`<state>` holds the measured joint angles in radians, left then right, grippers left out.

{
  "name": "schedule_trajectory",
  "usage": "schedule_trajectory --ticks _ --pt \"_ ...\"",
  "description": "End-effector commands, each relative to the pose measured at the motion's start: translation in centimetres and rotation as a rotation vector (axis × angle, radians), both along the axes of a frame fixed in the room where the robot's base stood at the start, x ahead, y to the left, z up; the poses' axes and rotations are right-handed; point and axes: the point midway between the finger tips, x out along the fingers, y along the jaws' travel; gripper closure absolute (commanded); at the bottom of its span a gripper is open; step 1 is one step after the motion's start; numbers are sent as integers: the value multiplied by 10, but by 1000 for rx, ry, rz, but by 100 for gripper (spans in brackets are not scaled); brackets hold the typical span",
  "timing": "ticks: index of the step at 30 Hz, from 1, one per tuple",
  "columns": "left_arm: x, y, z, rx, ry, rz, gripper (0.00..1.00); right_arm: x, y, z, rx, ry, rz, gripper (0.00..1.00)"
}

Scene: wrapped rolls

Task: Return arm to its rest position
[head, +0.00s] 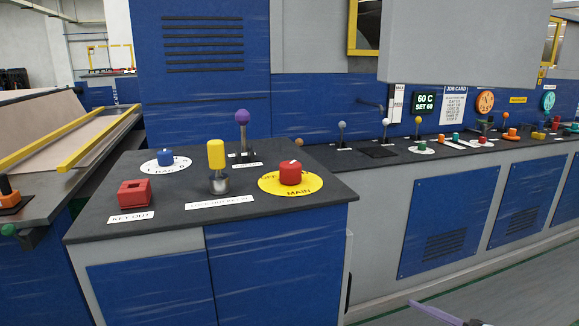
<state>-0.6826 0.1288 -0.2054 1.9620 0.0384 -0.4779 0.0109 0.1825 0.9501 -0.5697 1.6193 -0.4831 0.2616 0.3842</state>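A purple bar with a dark piece beside it (437,313) shows at the bottom edge, right of the middle. It looks like part of my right gripper, low in front of the cabinets and clear of the console. Its fingers are mostly cut off by the frame, so I cannot see whether it is open or shut. My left arm and gripper are not in view.
A console stands in front with a red knob (290,173) on a yellow MAIN disc, a yellow-handled key (216,160), a purple-balled lever (242,120), a blue knob (165,157) and a red KEY OUT block (134,193). A counter with levers runs right. Floor (510,295) is clear at lower right.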

Motion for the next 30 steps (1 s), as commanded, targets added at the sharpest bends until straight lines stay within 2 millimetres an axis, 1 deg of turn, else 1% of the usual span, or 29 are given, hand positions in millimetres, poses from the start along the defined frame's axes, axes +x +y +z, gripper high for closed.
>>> schedule_trajectory --ticks 1,2,3,5,6,8,9,11,12,14,15,17,18,21,23,26,29,30 --pt "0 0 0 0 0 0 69 -17 -9 -24 12 54 -64 45" --pt "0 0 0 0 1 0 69 -26 -15 -35 16 84 -105 45" --pt "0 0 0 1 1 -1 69 -39 -24 -51 16 126 -159 45" --pt "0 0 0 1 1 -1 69 -60 -37 -75 11 194 -237 45" --pt "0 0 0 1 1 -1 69 -76 -46 -91 2 241 -285 45" --pt "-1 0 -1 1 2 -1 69 -99 -58 -111 -14 312 -349 45" --pt "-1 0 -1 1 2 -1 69 -114 -64 -124 -27 356 -383 45" --pt "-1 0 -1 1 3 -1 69 -137 -74 -139 -47 419 -429 45" --pt "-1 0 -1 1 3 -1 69 -151 -79 -149 -61 459 -457 45" --pt "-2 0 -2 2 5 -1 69 -173 -86 -162 -81 518 -490 45" --pt "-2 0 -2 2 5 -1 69 -187 -90 -169 -98 556 -510 45" --pt "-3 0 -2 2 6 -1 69 -208 -96 -179 -119 611 -538 45" --pt "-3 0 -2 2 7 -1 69 -223 -100 -186 -134 649 -553 45" --pt "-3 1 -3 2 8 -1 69 -257 -106 -198 -165 735 -588 45" --pt "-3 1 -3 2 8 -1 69 -255 -89 -202 -94 739 -607 45" --pt "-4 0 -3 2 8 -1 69 -259 -66 -209 -6 763 -636 45" --pt "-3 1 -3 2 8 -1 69 -264 -41 -215 91 789 -666 45" --pt "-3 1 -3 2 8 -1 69 -265 -29 -216 134 801 -680 45"
